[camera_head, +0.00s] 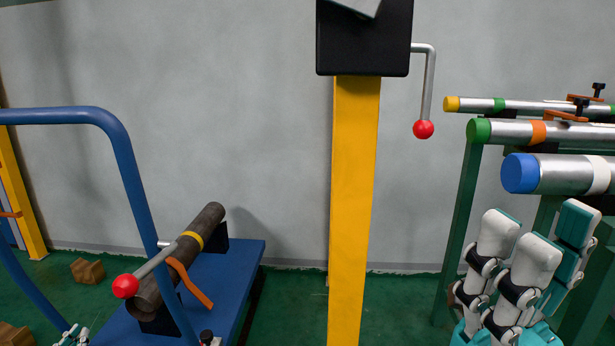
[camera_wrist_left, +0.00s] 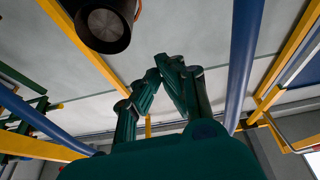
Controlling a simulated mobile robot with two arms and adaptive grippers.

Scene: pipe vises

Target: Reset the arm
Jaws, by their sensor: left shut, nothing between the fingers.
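My left gripper (camera_head: 75,334) barely shows at the bottom left edge of the head view, near the blue rail. In the left wrist view its dark green fingers (camera_wrist_left: 163,70) lean together and meet at the tips, with nothing between them. My right gripper (camera_head: 532,250) stands at the lower right of the head view, with white and teal fingers pointing up and spread apart, empty. A dark rusty pipe (camera_head: 205,225) with a yellow band lies tilted on a blue stand (camera_head: 238,280). Its open end (camera_wrist_left: 103,27) shows above the fingers in the left wrist view.
A curved blue rail (camera_head: 130,175) stands beside the left gripper. A red-knobbed lever (camera_head: 125,286) juts over the pipe. A yellow post (camera_head: 354,210) carries a black box (camera_head: 363,40) mid-view. Steel pipes (camera_head: 555,131) lie on a green rack (camera_head: 460,230) behind my right gripper.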

